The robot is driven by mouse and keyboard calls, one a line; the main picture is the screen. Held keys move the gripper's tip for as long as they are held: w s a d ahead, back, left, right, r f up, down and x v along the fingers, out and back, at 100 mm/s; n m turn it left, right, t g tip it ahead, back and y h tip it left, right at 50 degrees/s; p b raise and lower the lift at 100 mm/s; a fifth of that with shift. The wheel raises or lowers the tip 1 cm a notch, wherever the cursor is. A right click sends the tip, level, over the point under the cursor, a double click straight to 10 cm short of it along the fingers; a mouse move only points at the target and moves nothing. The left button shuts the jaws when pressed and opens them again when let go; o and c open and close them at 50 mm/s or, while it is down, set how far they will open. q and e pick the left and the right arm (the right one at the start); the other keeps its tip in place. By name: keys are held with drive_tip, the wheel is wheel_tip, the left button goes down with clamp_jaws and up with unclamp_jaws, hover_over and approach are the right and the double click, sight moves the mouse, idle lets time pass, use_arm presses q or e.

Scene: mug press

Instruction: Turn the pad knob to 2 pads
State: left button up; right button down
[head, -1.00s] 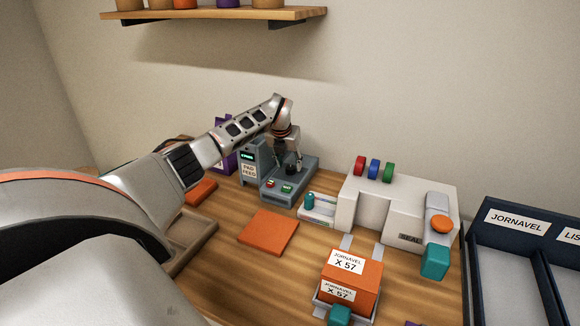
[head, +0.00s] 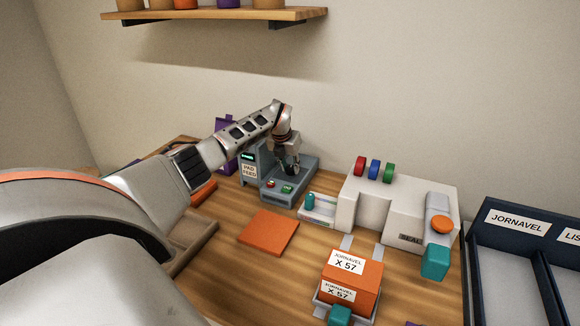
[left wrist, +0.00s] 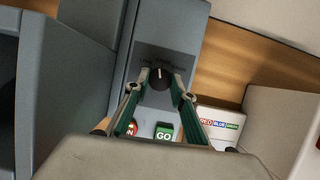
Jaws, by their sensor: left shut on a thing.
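The pad knob (left wrist: 159,78) is a round black knob with a pale pointer line, on the grey pad feed machine (head: 263,194). In the left wrist view its pointer is near upright; the lettering around it is too small to read. My left gripper (head: 290,172) reaches down over the machine from the left. In the left wrist view the left gripper (left wrist: 160,86) has its two fingertips on either side of the knob, shut on it. The green GO button (left wrist: 164,132) and a red button (left wrist: 132,128) sit below the knob. My right gripper is not in view.
A white press machine (head: 395,208) with red, blue and green knobs stands to the right. An orange pad (head: 268,231) lies on the wooden table. An orange box (head: 352,278) labelled JORNAVEL X 57 stands in front. A dark bin (head: 510,246) is at far right.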

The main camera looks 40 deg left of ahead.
use_arm(q)
drive_tip(key=m, duration=0.2)
drive_tip(key=m+h, duration=0.1)
drive_tip(key=shift+a+m+h, duration=0.15)
drive_tip(key=shift+m+h, duration=0.15)
drive_tip(key=shift+m, duration=0.1)
drive_tip(key=o, duration=1.1)
drive_tip(key=v, duration=1.2)
drive_tip(key=shift+s, duration=0.2)
